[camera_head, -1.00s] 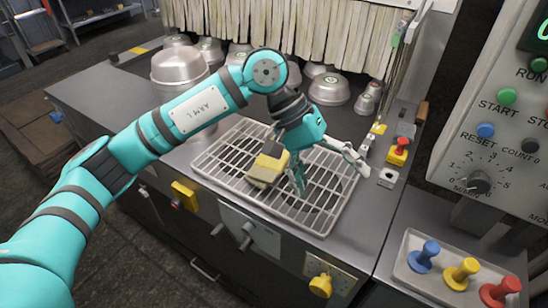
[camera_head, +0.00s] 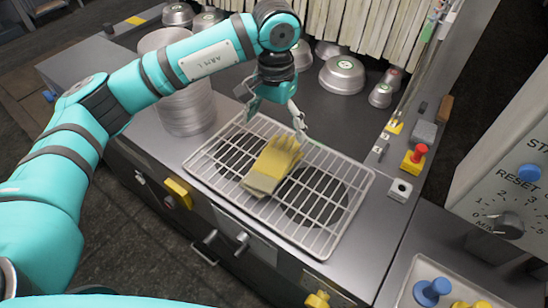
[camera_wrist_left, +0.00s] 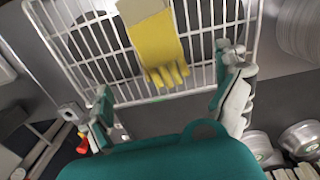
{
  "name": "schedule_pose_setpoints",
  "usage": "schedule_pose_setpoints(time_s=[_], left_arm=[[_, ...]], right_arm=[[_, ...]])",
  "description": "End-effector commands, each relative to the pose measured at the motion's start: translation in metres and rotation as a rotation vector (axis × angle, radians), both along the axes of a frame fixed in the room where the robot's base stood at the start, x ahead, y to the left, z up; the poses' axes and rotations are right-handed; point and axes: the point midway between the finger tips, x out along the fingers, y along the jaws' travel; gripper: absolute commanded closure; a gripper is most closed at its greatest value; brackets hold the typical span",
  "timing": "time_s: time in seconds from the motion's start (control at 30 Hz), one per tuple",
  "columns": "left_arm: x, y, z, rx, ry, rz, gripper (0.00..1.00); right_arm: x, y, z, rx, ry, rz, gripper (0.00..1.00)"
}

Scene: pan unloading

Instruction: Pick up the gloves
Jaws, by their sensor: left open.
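The yellow gloves (camera_head: 272,165) lie on the white wire rack (camera_head: 345,215), near its middle. Their fingers point toward the back and their paler cuffs toward the front. My left gripper (camera_head: 275,108) is open and empty behind and above the gloves, at the rack's back edge. In the left wrist view, the gloves (camera_wrist_left: 160,50) show ahead of the open fingers (camera_wrist_left: 168,100), which are apart and do not touch them. My right gripper is not in view.
A tall stack of metal pans (camera_head: 187,110) stands left of the rack. Several metal domes, one a large dome (camera_head: 342,75), stand behind it. A red button on a yellow box (camera_head: 414,160) is at the right. A control panel (camera_head: 515,170) rises at far right.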

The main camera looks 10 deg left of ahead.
Motion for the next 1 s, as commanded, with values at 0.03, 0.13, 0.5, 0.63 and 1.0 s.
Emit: schedule_pose_setpoints(time_s=[0.03,0.13,0.5,0.63,1.0], left_arm=[[-0.001,0.0,-0.009,0.001,0.006,0.0,0.0],[-0.001,0.0,-0.029,0.0,0.005,0.001,0.0],[-0.001,-0.002,-0.065,-0.002,0.003,0.001,0.0],[-0.002,-0.006,-0.082,-0.002,0.007,0.0,0.0],[0.0,-0.006,-0.112,-0.002,-0.002,0.0,0.0]], right_arm=[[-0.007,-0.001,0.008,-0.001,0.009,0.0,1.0],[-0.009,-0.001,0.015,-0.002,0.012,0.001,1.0],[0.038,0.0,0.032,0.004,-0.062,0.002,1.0],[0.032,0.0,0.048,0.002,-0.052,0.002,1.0],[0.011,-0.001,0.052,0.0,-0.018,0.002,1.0]])
